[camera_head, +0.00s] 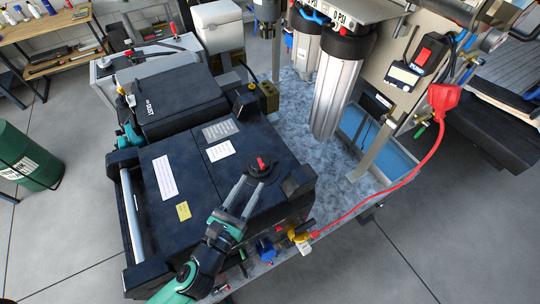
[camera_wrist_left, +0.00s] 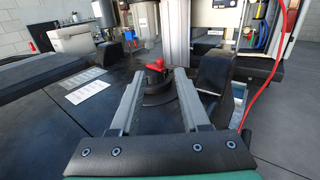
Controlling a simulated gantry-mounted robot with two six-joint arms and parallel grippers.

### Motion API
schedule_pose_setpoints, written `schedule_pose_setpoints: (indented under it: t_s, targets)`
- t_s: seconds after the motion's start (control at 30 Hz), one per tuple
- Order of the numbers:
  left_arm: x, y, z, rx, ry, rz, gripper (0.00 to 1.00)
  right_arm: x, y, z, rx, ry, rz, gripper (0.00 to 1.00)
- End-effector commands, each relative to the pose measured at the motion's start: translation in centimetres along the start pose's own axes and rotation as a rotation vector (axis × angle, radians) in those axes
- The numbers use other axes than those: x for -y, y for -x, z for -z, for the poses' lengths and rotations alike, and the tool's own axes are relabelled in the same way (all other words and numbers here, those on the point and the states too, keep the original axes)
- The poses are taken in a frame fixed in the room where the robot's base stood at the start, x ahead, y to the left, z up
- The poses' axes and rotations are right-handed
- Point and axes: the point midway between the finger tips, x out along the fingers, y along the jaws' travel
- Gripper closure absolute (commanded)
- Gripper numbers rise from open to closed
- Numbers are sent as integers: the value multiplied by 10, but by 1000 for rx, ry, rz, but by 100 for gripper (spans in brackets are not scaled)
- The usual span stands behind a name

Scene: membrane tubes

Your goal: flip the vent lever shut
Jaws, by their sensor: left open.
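The vent lever is a small red handle (camera_head: 261,163) on a round black cap (camera_head: 254,171) on top of the large dark tank cabinet (camera_head: 180,220). In the left wrist view the red lever (camera_wrist_left: 155,65) stands just beyond and between the fingertips, above its black base (camera_wrist_left: 158,88). My left gripper (camera_head: 259,183) is open with nothing between its fingers, on the near side of the cap. It also fills the lower left wrist view (camera_wrist_left: 160,73). Whether a finger touches the lever cannot be told. My right gripper is not seen.
Silver filter housings (camera_head: 338,88) stand behind the cabinet. A black block (camera_head: 298,181) sits right of the cap. A red cable (camera_head: 410,176) hangs at the right. A blue valve (camera_head: 265,249) and yellow fitting (camera_head: 300,237) are at the front edge.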

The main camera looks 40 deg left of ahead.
Motion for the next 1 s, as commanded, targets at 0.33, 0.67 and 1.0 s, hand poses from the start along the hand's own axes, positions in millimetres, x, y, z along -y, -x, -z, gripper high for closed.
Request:
schedule_pose_setpoints:
  t_s: [0.33, 0.67, 1.0]
  targets:
    - [-1, -74, -4, 5, 0, -4, 54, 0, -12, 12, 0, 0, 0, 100]
    - [-1, -108, -2, 4, -2, 0, 54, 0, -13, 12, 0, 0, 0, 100]
    - [0, -108, -2, 4, -2, 0, 79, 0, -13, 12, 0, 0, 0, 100]
